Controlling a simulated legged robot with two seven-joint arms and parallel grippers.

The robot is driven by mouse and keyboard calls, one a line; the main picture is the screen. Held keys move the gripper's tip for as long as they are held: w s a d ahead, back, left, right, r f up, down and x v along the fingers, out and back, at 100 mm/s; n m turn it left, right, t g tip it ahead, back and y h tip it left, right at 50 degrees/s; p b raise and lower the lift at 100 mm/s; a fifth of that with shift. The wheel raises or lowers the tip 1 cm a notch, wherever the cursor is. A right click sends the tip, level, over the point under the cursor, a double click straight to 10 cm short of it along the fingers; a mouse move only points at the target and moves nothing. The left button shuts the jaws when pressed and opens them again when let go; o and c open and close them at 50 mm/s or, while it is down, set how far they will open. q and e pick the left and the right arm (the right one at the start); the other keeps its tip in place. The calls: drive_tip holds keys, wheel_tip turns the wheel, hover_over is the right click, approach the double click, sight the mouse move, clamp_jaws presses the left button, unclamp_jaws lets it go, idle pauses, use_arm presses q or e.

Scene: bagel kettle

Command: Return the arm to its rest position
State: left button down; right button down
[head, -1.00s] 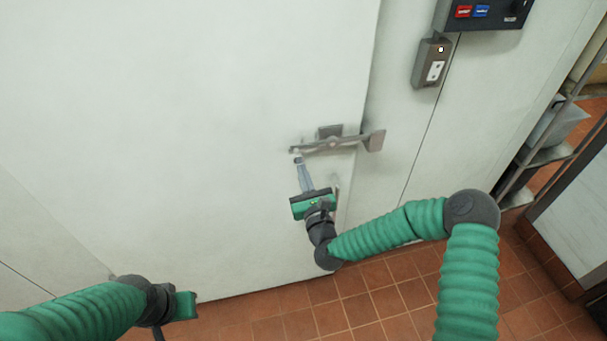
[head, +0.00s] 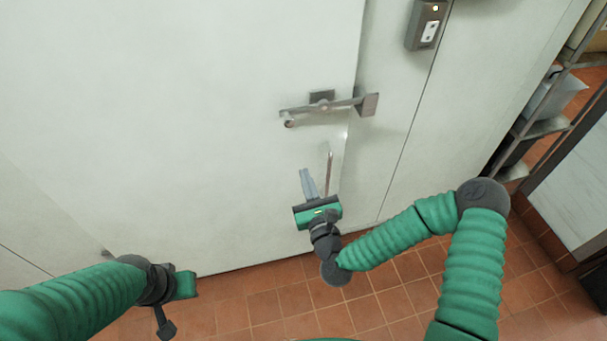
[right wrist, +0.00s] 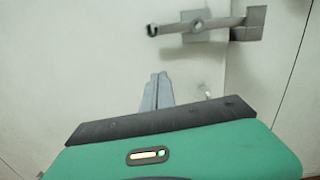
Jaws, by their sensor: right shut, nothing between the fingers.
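My right gripper (head: 308,182) is shut and empty, its grey fingers pointing up in front of the white door. The door's metal latch handle (head: 320,105) is above it, with a clear gap between fingertips and handle. In the right wrist view the shut fingers (right wrist: 157,90) show below the handle (right wrist: 205,24), apart from it. My left arm comes in at the lower left. Its gripper (head: 182,285) shows only in part, and its fingers cannot be made out.
The large white door (head: 180,110) fills the middle and left, and looks closed. A grey switch box (head: 425,25) is on the wall panel at upper right. A metal shelf (head: 540,125) stands at the right. The red tiled floor (head: 270,300) is clear below.

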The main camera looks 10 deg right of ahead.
drive_tip(key=s+a+f+n+g+y+p, duration=0.1)
drive_tip(key=s+a+f+n+g+y, duration=0.2)
drive_tip(key=n, duration=0.7)
drive_tip(key=s+a+f+n+g+y+p, duration=0.1)
drive_tip(key=s+a+f+n+g, duration=0.15)
drive_tip(key=f+n+g, duration=0.5)
use_arm(q)
drive_tip(key=r+p, duration=0.1)
drive_tip(key=r, duration=0.2)
drive_tip(key=shift+d, duration=0.2)
use_arm(e)
drive_tip(key=s+d+r+n+g+h, duration=0.2)
drive_tip(key=s+d+r+n, duration=0.2)
drive_tip(key=s+d+n, duration=0.2)
drive_tip(key=s+d+r+n+g+h, duration=0.3)
drive_tip(key=s+d+r+n, duration=0.2)
drive_tip(key=s+d+n, duration=0.2)
drive_tip(key=s+n, duration=0.2)
drive_tip(key=n, duration=0.1)
drive_tip(key=shift+s+n, duration=0.35)
drive_tip(key=shift+s, duration=0.05)
drive_tip(key=shift+g, duration=0.25)
